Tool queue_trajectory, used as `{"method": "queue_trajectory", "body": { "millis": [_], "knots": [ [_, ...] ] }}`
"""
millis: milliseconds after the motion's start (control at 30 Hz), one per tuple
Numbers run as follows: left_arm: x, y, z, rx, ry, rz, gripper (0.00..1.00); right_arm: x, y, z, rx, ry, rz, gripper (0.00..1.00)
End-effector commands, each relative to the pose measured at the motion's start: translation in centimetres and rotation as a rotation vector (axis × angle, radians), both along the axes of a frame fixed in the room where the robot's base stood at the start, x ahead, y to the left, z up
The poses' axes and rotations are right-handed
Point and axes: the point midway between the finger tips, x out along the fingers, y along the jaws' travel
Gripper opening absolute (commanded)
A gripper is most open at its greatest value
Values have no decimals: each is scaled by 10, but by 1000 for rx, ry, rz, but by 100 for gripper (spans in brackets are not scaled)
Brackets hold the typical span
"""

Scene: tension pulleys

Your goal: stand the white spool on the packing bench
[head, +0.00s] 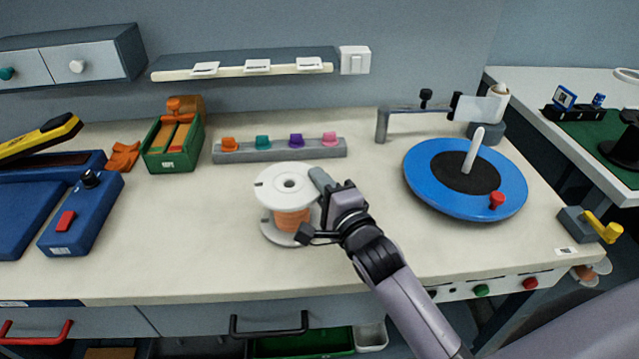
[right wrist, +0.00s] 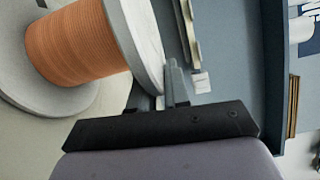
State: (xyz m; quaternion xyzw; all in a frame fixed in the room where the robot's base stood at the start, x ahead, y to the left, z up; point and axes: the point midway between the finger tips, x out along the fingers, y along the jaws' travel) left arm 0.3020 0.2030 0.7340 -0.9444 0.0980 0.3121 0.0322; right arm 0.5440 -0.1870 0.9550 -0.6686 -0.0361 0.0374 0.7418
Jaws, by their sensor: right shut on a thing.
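The white spool (head: 275,192), wound with copper-orange wire, is upright over the middle of the cream bench (head: 200,262). I cannot tell whether its lower flange touches the top. My right gripper (head: 319,187) comes from the front right and is shut on the right edge of the upper flange. In the right wrist view the spool (right wrist: 75,42) is at the upper left, its flange edge between the fingers (right wrist: 164,88). A second bench (head: 560,88) with a green mat stands at the right. No label shows which is the packing bench. My left gripper is out of view.
A blue turntable (head: 425,185) with a white peg is right of the spool. Behind the spool is a grey rack (head: 250,155) of coloured pieces. A green box (head: 178,160) and blue device (head: 85,215) are left. Bench top left of the spool is clear.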

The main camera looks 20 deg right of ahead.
Motion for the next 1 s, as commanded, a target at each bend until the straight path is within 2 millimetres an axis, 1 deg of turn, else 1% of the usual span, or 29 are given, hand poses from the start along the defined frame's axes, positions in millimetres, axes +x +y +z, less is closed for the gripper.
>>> {"method": "queue_trajectory", "body": {
  "millis": [33, 167, 367, 400, 467, 700, 833, 1000],
  "knots": [
    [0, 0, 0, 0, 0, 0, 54, 0, 0, 3, 4, -11, 1, 0],
    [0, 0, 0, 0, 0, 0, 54, 0, 0, 4, 4, -11, 1, 0],
    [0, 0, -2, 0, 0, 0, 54, 0, 0, 0, 5, -11, 1, 0],
    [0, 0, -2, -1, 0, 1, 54, 0, 0, -3, 1, -2, 0, 23],
    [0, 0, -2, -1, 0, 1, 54, 0, 0, -3, 0, -2, 0, 42],
    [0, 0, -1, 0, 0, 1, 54, 0, 0, -3, 0, -1, 0, 42],
    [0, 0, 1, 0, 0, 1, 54, 0, 0, 2, 0, -2, 1, 42],
    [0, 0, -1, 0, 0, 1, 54, -19, -2, -1, 3, 0, 0, 42]
  ]
}}
